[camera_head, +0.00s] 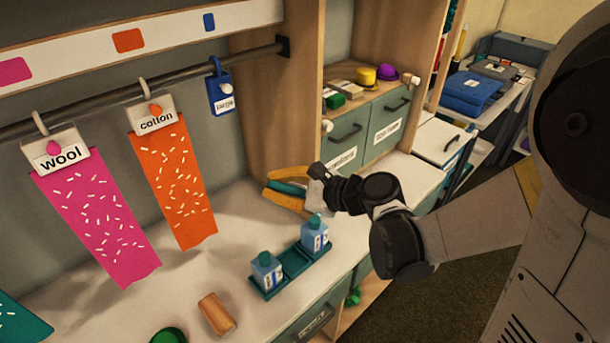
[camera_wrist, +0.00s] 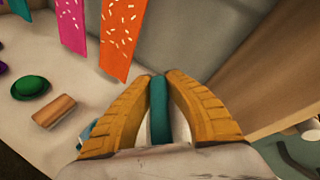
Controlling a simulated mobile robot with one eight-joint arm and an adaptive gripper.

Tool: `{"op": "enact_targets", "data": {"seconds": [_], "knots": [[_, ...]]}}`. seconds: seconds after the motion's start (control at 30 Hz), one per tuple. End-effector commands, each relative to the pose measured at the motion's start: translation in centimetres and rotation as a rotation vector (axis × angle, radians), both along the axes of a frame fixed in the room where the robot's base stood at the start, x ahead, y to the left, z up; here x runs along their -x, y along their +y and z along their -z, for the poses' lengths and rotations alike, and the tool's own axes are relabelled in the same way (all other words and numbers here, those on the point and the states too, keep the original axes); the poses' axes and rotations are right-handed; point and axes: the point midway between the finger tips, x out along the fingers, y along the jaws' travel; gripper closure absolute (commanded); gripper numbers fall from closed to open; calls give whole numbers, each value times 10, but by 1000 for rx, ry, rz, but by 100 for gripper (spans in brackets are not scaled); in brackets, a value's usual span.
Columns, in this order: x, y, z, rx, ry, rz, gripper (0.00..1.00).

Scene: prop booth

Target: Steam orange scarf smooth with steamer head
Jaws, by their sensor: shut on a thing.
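The orange scarf (camera_head: 175,185) hangs below a clip labelled "cotton" (camera_head: 155,116) in the head view, with pale flecks scattered over it. Its lower part shows at the top of the wrist view (camera_wrist: 119,40). My gripper (camera_head: 272,190) is over the counter, right of the scarf and apart from it. Its yellow fingers (camera_wrist: 158,78) are shut on a slim teal piece (camera_wrist: 159,112). I cannot tell from its visible part whether this is the steamer head; the rest is hidden between the fingers.
A pink scarf (camera_head: 100,225) labelled "wool" hangs left of the orange one. A blue tag (camera_head: 220,95) hangs right on the rail (camera_head: 190,82). A teal tray (camera_head: 292,262) with two bottles, a wooden block (camera_head: 217,314) and a green item (camera_head: 168,336) occupy the counter.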

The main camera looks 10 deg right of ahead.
Motion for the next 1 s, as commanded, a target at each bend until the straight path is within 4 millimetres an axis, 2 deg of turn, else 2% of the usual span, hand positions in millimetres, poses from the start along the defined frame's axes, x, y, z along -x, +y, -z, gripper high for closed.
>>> {"op": "enact_targets", "data": {"seconds": [0.03,0.2,0.4,0.53,0.67,0.8,1.0], "knots": [[7,17,-11,34,-71,-87,100],[39,70,-40,124,-398,-407,100],[90,121,-85,93,-803,-751,100],[117,137,-107,34,-962,-883,100],[133,144,-119,-5,-1043,-949,100],[137,146,-122,-20,-1069,-971,100],[131,150,-122,-19,-1068,-970,100]]}}
